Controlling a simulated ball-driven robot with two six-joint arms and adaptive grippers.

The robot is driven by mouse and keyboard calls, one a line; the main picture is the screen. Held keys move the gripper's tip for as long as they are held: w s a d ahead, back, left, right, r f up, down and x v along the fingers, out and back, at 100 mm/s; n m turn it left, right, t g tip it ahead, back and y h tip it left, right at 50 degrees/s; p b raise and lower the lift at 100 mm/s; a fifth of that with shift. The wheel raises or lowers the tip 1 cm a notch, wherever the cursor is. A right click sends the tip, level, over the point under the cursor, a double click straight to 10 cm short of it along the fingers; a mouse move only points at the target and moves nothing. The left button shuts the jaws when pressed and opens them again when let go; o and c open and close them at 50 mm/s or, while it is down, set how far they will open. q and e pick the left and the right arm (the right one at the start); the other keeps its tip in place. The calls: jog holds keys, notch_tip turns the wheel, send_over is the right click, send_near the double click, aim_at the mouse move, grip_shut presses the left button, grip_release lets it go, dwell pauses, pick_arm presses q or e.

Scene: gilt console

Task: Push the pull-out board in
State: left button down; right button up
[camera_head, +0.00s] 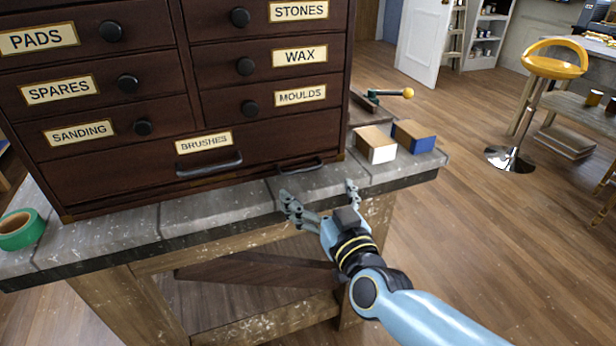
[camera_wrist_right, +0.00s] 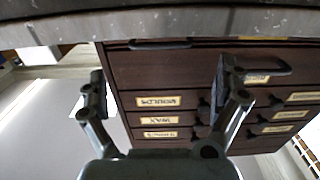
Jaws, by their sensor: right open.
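A dark wooden cabinet (camera_head: 200,90) with labelled drawers stands on a grey stone-topped bench (camera_head: 190,215). Low on its front, right of the BRUSHES handle, is a small dark handle (camera_head: 300,168), which appears to belong to the pull-out board; how far the board stands out is hard to tell. My right gripper (camera_head: 318,192) is open and empty at the bench's front edge, just in front of that handle. In the upside-down right wrist view, the dark handle (camera_wrist_right: 160,44) shows between and beyond the spread fingers (camera_wrist_right: 162,75). My left gripper is not in view.
The BRUSHES drawer handle (camera_head: 210,165) is left of my gripper. Green tape (camera_head: 20,230) lies at the left.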

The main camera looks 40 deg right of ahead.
jog(key=v, duration=0.3)
dwell(0.5)
jog(key=s+f+n+g+y+b, duration=0.1)
jog(key=s+f+g+b, duration=0.2)
jog(key=f, duration=0.9)
jog(key=s+f+n+g+y+b, duration=0.1)
jog(key=s+f+n+g+b, duration=0.15)
jog(key=s+f, duration=0.6)
jog(key=s+f+g+y+b, duration=0.2)
jog(key=f+b, duration=0.1)
jog(key=f, duration=1.1)
jog(key=s+d+f+g+b, duration=0.1)
jog(key=s+f+g, duration=0.3)
jog(key=s, duration=0.9)
jog(key=s+f+g+b, duration=0.1)
jog(key=s+f+g, duration=0.4)
jog(key=s+f, duration=0.6)
jog(key=s, duration=0.3)
jog(key=shift+d+f, duration=0.15)
jog(key=shift+d, duration=0.2)
